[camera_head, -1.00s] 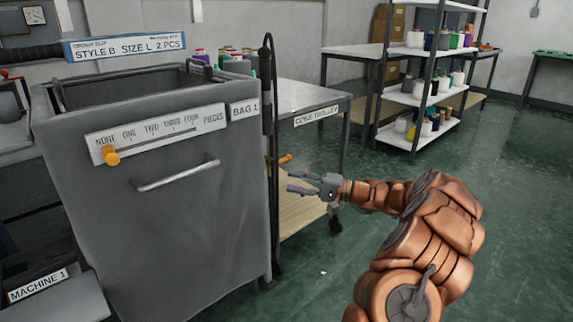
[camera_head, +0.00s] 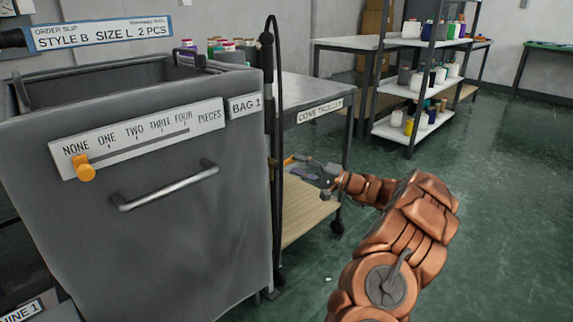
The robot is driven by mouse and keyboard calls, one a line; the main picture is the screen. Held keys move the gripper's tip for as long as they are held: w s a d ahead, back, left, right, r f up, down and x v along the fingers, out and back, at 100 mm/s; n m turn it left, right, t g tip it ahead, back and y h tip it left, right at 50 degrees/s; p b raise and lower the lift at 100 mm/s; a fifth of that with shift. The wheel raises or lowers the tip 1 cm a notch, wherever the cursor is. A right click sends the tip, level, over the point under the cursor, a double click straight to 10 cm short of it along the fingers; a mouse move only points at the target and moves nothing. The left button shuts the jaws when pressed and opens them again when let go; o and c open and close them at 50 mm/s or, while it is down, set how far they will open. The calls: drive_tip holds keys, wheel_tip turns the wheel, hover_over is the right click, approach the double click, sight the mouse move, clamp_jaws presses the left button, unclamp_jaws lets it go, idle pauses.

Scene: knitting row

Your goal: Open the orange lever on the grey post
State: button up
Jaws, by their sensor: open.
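The orange lever (camera_head: 289,160) is a small orange bar sticking out to the right from the dark grey post (camera_head: 268,90). The post stands upright at the right edge of the grey bag. My gripper (camera_head: 292,170) is open, its fingers pointing left toward the post, right at the lever. The fingers overlap the lever's lower side in the picture. I cannot tell whether they touch it or whether it lies between them. The lever's base is partly hidden by a black cable.
The grey bag (camera_head: 150,240) fills the left, with an orange slider knob (camera_head: 85,172) on its piece scale and a handle (camera_head: 165,187). The cone trolley (camera_head: 310,92) stands behind my gripper. A shelf rack (camera_head: 405,130) with cones is further back. Open green floor lies to the right.

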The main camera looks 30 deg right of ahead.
sight(291, 162)
drive_tip(key=shift+b+x, duration=0.4)
drive_tip(key=shift+x, duration=1.45)
clamp_jaws()
